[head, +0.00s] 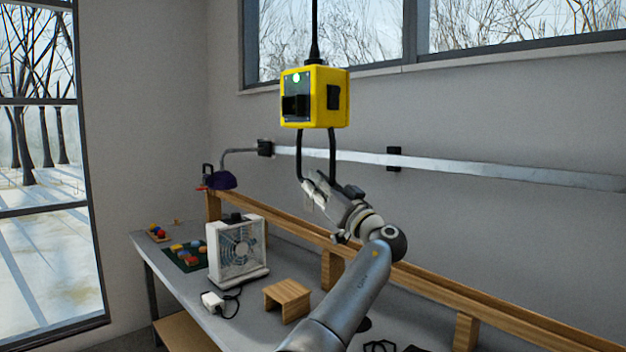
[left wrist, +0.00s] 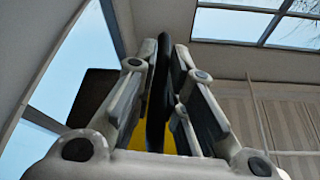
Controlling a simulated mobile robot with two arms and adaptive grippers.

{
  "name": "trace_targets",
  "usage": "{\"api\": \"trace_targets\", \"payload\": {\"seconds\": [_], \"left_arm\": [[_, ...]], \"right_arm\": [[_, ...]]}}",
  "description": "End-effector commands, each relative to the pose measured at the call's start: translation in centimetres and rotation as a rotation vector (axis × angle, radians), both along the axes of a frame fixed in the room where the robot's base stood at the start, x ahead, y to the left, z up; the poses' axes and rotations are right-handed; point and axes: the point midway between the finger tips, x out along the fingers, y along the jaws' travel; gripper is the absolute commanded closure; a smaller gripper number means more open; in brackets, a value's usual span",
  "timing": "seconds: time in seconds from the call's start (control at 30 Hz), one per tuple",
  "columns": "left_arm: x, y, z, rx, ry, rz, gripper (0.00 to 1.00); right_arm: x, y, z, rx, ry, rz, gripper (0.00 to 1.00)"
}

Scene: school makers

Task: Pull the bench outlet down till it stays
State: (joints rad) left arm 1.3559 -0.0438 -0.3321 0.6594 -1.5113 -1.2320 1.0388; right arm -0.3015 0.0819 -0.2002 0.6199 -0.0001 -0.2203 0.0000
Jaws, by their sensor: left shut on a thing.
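The bench outlet (head: 315,97) is a yellow box with black sockets and a small green light. It hangs upright on a black cord (head: 315,35) from above. A black loop handle (head: 332,155) hangs below the box. My left gripper (head: 317,188) is shut on the lower end of this handle, below the box and apart from it. In the left wrist view the dark handle (left wrist: 157,95) runs between the fingers, with a bit of the yellow box (left wrist: 170,142) behind them. The handle's bottom is hidden by the fingers. My right gripper is not in view.
Below, a grey bench (head: 187,289) holds a white box fan (head: 238,250), a wooden block stand (head: 287,299), a white adapter (head: 213,303) and small coloured parts. A wooden ledge (head: 425,283) and a metal wall rail (head: 480,169) run behind. The air around the outlet is clear.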

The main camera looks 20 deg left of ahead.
Motion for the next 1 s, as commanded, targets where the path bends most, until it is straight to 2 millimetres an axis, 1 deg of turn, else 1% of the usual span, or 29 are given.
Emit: {"api": "trace_targets", "payload": {"seconds": [0.03,0.17,0.63,0.67,0.8,0.83,1.0], "left_arm": [[0.19,-0.04,-0.37,-0.003,0.003,0.002,1.0],[0.54,-0.04,-0.75,-0.003,0.003,0.002,1.0],[0.69,-0.04,-0.9,-0.004,0.003,0.001,1.0],[0.69,-0.04,-0.91,-0.004,0.003,0.001,0.87],[0.7,-0.05,-0.86,-0.003,0.002,0.001,0.69],[0.69,-0.05,-0.83,-0.002,0.002,0.001,0.66],[0.68,-0.06,-0.73,-0.002,0.001,0.0,0.66]], "right_arm": [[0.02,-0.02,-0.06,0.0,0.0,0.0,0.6],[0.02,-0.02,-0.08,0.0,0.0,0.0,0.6],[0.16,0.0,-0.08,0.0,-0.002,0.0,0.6],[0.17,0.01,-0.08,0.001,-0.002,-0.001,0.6],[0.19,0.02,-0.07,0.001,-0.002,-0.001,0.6],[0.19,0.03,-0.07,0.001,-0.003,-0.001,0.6],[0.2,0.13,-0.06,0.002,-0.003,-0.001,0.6]]}}
